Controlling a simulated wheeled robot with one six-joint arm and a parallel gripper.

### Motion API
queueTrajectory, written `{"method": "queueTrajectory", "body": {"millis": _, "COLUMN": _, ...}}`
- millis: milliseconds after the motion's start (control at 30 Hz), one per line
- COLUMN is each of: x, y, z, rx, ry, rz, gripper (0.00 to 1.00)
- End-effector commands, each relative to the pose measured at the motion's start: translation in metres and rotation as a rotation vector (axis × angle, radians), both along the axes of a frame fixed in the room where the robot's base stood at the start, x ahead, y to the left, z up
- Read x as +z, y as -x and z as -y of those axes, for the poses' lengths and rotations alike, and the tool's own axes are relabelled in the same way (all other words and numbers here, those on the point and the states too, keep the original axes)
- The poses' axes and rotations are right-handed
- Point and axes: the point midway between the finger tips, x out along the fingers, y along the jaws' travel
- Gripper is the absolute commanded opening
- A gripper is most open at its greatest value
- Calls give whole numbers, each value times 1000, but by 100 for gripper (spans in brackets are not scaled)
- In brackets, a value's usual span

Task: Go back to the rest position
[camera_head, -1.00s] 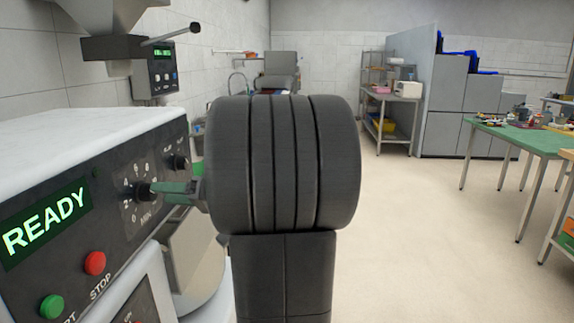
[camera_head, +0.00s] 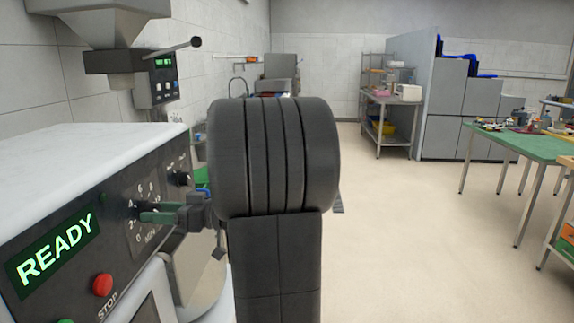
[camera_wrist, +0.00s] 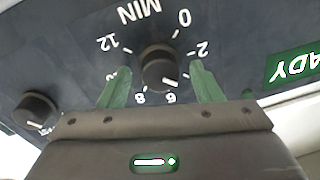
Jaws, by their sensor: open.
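My gripper (camera_head: 150,214) is at the control panel of the white-topped machine, at the left of the head view. In the wrist view, its two green fingers (camera_wrist: 160,66) stand apart on either side of a black timer knob (camera_wrist: 157,70), with a gap visible on each side. The gripper is open and holds nothing. The knob's white mark points close to the 6 on the MIN dial. In the head view, the fingers partly cover this knob.
A second knob (camera_head: 180,179) sits beside the dial. The green display (camera_head: 53,249) reads READY, above a red STOP button (camera_head: 103,285). A lever (camera_head: 180,46) juts out overhead. A green-topped table (camera_head: 540,146) is at right; the floor between is clear.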

Motion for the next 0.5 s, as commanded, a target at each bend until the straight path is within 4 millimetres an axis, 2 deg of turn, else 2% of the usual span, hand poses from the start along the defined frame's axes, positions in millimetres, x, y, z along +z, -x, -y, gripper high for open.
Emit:
{"method": "queueTrajectory", "body": {"millis": 467, "x": 5, "y": 0, "z": 0, "rx": 0, "ry": 23, "rz": 275, "gripper": 59}}
{"method": "queueTrajectory", "body": {"millis": 500, "x": 0, "y": -1, "z": 7, "rx": -3, "ry": 23, "rz": 282, "gripper": 59}}
